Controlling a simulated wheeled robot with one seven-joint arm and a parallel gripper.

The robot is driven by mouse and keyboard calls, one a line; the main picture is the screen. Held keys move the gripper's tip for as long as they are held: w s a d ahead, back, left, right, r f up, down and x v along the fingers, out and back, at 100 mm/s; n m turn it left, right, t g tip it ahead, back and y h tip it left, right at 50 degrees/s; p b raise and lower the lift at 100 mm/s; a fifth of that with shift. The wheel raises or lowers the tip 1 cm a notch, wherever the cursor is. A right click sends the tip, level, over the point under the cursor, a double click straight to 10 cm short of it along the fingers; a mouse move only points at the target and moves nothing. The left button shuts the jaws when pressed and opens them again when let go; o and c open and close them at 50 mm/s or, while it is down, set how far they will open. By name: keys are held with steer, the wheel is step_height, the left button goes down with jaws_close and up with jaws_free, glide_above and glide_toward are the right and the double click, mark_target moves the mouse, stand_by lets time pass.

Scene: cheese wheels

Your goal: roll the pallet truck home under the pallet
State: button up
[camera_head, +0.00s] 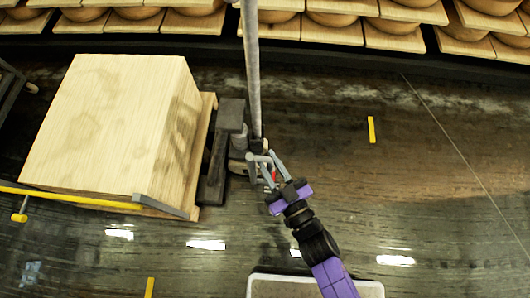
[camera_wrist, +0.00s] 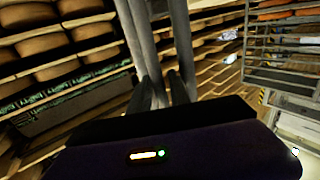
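The pallet truck (camera_head: 230,116) is a dark grey body with a long grey handle (camera_head: 253,70) rising toward the top of the head view. Its body stands close against the right side of the pallet (camera_head: 203,142). The pallet carries a large pale wooden box (camera_head: 110,125), which hides most of it; the forks cannot be made out. My gripper (camera_head: 260,164) is at the lower end of the handle, beside the truck. In the wrist view grey bars (camera_wrist: 152,45) rise between and beyond my fingers. Whether the fingers grip the handle cannot be told.
Shelves of cheese wheels (camera_head: 335,20) run along the top of the head view. A yellow bar (camera_head: 70,198) and a grey bar (camera_head: 165,207) lie along the box's lower edge. The dark shiny floor (camera_head: 420,170) to the right is clear, with a yellow mark (camera_head: 371,130).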

steer(key=shift+v, duration=2.75)
steer(key=shift+s+d, duration=0.1)
steer(key=shift+d, duration=0.1)
steer(key=s+d+r+m+h, duration=0.7)
steer(key=s+d+r+h, duration=0.3)
steer(key=s+d+r, duration=0.75)
step_height(320, 180, up, 15)
steer(key=p, duration=1.5)
steer(key=shift+w+d+p, duration=0.15)
steer(key=shift+w+p, duration=0.1)
steer(key=shift+p, duration=0.1)
